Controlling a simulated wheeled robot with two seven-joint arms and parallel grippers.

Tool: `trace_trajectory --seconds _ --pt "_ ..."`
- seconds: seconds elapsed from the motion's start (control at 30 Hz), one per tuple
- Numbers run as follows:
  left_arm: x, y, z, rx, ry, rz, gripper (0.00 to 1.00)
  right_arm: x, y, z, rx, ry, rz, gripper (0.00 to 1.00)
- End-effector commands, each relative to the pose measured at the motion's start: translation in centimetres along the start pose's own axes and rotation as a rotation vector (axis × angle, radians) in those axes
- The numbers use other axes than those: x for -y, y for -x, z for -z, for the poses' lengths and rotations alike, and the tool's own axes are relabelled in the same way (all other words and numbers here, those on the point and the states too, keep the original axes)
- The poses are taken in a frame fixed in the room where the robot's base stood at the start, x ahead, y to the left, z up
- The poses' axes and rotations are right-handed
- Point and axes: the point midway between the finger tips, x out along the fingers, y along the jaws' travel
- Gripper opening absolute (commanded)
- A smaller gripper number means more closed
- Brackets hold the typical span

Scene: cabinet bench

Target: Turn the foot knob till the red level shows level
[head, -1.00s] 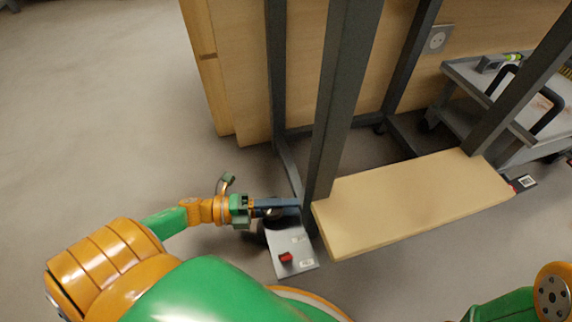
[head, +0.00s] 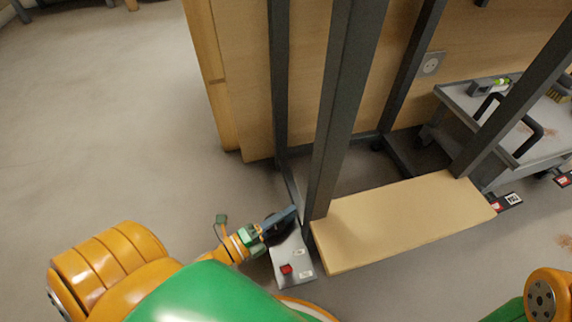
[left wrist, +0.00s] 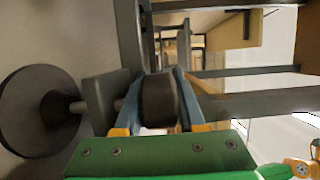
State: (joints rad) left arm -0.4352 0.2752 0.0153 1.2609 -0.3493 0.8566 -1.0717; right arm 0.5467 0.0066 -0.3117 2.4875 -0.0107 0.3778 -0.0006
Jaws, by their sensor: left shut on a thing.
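My left gripper (head: 284,218) reaches in from the left to the foot of the dark bench leg. In the left wrist view its two blue-grey fingers (left wrist: 160,78) are shut on the dark round foot knob (left wrist: 159,101), one on each side. The black foot disc (left wrist: 38,112) stands on a short stem left of the knob. In the head view the knob is mostly hidden by the gripper. The small red level (head: 286,269) sits on a pale grey plate (head: 281,255) below the gripper; its reading is too small to tell. My right gripper is out of view.
A dark upright leg (head: 340,110) rises just right of the gripper, beside a pale wooden shelf (head: 400,222). A grey cart (head: 470,110) stands at the right, a wooden cabinet (head: 235,80) behind. The floor at left is clear.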

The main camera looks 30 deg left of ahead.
Motion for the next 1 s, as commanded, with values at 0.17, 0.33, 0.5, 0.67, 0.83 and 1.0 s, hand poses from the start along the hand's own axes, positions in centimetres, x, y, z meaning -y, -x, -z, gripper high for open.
trace_trajectory --seconds 0.17,0.33,0.5,0.67,0.83,1.0 --pt "0.02 0.0 -0.14 0.047 0.0 -0.001 0.0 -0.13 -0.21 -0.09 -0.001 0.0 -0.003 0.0" --pt "-0.03 0.01 -0.19 0.062 0.0 -0.001 0.0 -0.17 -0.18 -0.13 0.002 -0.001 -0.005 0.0" --pt "-0.05 0.0 -0.2 0.064 -0.001 -0.001 0.0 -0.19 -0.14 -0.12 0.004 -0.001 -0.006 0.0" --pt "-0.05 0.0 -0.2 0.063 -0.001 -0.001 0.0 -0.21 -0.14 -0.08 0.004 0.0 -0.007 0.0" --pt "-0.03 0.0 -0.2 0.063 -0.001 0.0 0.51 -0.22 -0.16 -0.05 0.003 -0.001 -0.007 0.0" --pt "-0.01 0.11 -0.19 0.062 0.0 0.0 0.51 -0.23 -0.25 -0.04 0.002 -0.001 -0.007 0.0"
